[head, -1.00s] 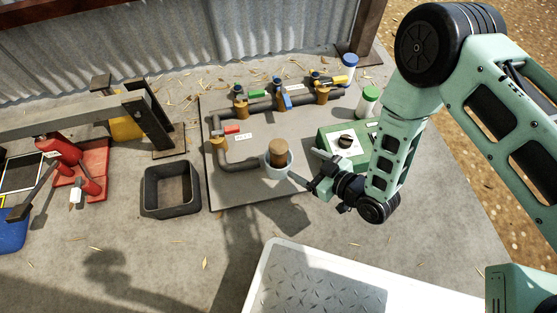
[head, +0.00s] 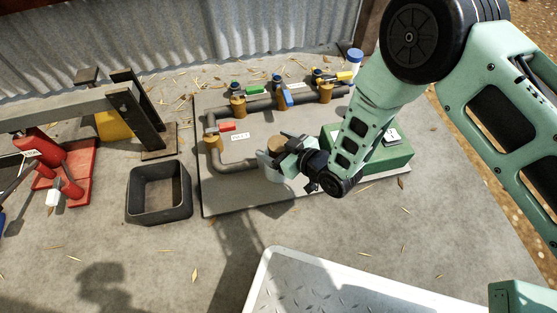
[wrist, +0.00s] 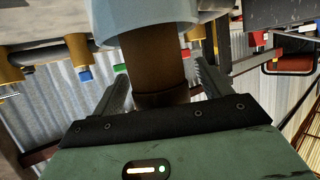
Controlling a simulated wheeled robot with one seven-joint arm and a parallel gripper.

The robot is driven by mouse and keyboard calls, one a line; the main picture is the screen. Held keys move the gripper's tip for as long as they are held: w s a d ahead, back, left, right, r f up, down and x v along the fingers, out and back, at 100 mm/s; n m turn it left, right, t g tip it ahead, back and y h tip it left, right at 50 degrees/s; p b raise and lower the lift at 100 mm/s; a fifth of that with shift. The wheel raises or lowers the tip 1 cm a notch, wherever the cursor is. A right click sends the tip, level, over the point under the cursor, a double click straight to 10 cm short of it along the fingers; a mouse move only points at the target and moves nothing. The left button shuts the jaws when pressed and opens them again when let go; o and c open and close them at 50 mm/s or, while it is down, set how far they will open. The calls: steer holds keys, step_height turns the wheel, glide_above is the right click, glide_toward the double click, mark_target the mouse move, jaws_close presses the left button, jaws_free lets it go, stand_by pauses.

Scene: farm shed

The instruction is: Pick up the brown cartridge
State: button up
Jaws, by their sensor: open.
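The brown cartridge (head: 277,144) stands in a pale blue round housing (head: 268,168) at the end of a grey pipe. In the head view its top shows and my gripper (head: 290,150) covers part of its right side. In the wrist view the brown cartridge (wrist: 155,62) sticks out of the pale blue housing (wrist: 150,12), between the two fingers of my gripper (wrist: 162,82). My gripper is open, with a gap visible beside the cartridge on at least one side.
The pipe board (head: 235,195) carries several valves with coloured handles behind the housing. A green box (head: 385,160) stands close to the right, partly behind my arm. An empty black bin (head: 160,205) is at the left. A white tray (head: 290,285) lies at the front.

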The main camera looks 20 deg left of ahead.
steer(key=shift+w+a+f, duration=0.1)
steer(key=shift+a+f, duration=0.05)
steer(key=shift+a, duration=0.1)
steer(key=shift+c, duration=0.4)
steer(key=c, duration=1)
steer(key=shift+c, duration=0.7)
